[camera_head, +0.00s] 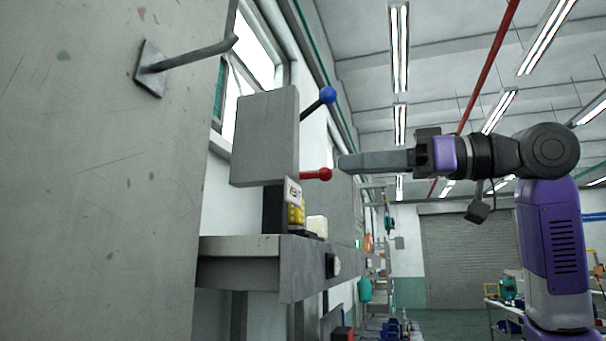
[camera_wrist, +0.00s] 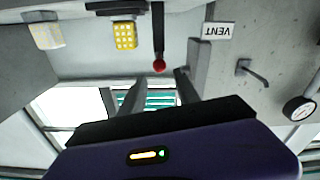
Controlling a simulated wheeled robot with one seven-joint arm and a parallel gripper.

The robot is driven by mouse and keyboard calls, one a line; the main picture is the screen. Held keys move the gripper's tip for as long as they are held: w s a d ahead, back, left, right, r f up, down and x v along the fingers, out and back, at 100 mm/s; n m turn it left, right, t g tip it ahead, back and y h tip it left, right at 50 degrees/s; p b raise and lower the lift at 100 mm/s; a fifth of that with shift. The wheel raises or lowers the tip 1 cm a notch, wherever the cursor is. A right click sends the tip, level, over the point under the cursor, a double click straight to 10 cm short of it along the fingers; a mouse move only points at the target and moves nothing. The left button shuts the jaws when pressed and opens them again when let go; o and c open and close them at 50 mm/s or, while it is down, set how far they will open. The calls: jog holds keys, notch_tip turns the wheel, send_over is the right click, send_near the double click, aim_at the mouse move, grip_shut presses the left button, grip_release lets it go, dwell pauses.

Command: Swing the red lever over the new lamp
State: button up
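The red lever ends in a red ball (camera_head: 325,174) and sticks out from a grey box (camera_head: 263,135). In the wrist view its ball (camera_wrist: 159,65) hangs on a dark rod. A yellow gridded lamp (camera_head: 296,214) sits below the lever, behind a VENT label (camera_head: 292,190); it also shows in the wrist view (camera_wrist: 125,36). A pale block (camera_head: 317,226), possibly another lamp, stands beside it and shows in the wrist view (camera_wrist: 45,36). Which lamp is new I cannot tell. My gripper (camera_head: 342,163) is open. In the wrist view the ball appears between its fingertips (camera_wrist: 160,76); contact is not clear.
A blue-balled lever (camera_head: 327,95) sticks out above the red one. A grey ledge (camera_head: 240,248) runs below the lamps. A large grey panel with a bent grey handle (camera_head: 190,56) fills the left. A round gauge (camera_wrist: 299,109) shows in the wrist view.

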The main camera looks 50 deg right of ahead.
aim_at(323, 174)
jog(key=shift+f+p+x, duration=0.2)
jog(key=shift+p+x, duration=0.1)
jog(key=shift+x, duration=1)
jog(key=shift+f+p+x, duration=0.15)
jog(key=shift+p+x, duration=0.15)
jog(key=shift+x, duration=1)
jog(key=shift+f+p+x, duration=0.2)
jog(key=shift+p+x, duration=0.1)
jog(key=shift+x, duration=1.05)
grip_shut()
